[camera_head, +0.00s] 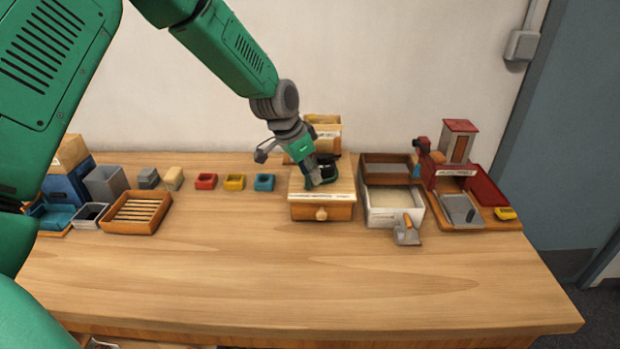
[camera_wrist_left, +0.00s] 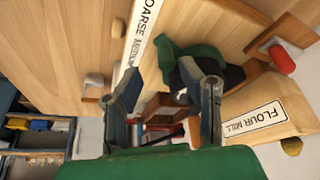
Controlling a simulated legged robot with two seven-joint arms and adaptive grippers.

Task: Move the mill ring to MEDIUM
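The flour mill (camera_head: 335,212) is a wooden box with a front drawer and round knob, at the middle back of the table. Its "FLOUR MILL" label (camera_wrist_left: 255,120) shows in the left wrist view. A green and dark curved part (camera_wrist_left: 182,52), which looks like the mill ring, lies on top, beside a white strip (camera_wrist_left: 140,32) reading "COARSE"; the other lettering is too small to read. My left gripper (camera_head: 320,182) is down at the mill top. In the wrist view its fingers (camera_wrist_left: 167,95) are apart, close to the ring; contact is unclear. The ring's pointer setting is hidden.
Red (camera_head: 206,181), yellow (camera_head: 234,182) and blue (camera_head: 264,183) small blocks stand left of the mill. A slatted wooden tray (camera_head: 120,226) is farther left. A white bin (camera_head: 378,218) and a red machine (camera_head: 458,170) stand right. The front table is clear.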

